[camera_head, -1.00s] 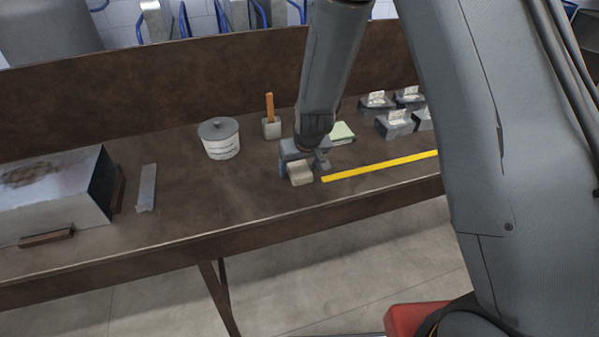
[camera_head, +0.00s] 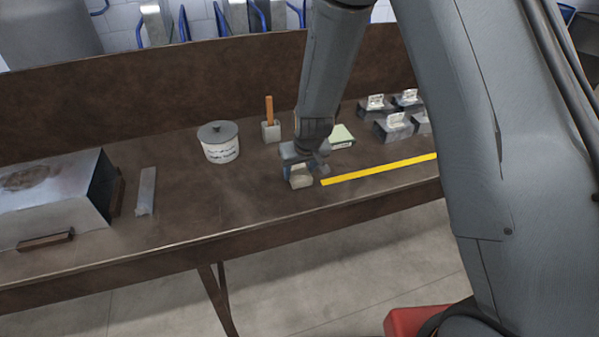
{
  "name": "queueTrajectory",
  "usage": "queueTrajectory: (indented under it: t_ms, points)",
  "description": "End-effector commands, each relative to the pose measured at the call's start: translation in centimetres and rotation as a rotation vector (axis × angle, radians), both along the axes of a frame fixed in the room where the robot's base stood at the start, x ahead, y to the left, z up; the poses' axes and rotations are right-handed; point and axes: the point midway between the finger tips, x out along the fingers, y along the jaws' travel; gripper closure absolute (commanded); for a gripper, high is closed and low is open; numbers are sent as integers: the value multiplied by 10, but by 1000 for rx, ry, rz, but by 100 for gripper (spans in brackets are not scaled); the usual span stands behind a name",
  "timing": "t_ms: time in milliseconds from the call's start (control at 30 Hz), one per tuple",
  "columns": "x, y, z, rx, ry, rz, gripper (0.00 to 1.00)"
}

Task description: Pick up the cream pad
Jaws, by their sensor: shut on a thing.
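The cream pad (camera_head: 300,181) is a small pale block near the middle of the brown workbench. My gripper (camera_head: 304,170) points down over it and is shut on it. The pad's upper and rear parts are hidden by the jaws. I cannot tell whether its underside touches the bench.
A yellow strip (camera_head: 380,169) lies just right of the pad, and a pale green pad (camera_head: 342,134) lies behind my gripper.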

Motion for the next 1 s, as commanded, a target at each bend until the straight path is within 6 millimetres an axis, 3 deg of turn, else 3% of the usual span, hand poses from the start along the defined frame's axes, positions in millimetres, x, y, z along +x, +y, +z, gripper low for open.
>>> queueTrajectory:
  t_ms: [600, 1000]
  points:
    - [-1, 0, 75, 1, -1, -1, 72]
    - [0, 0, 102, 1, -1, 0, 72]
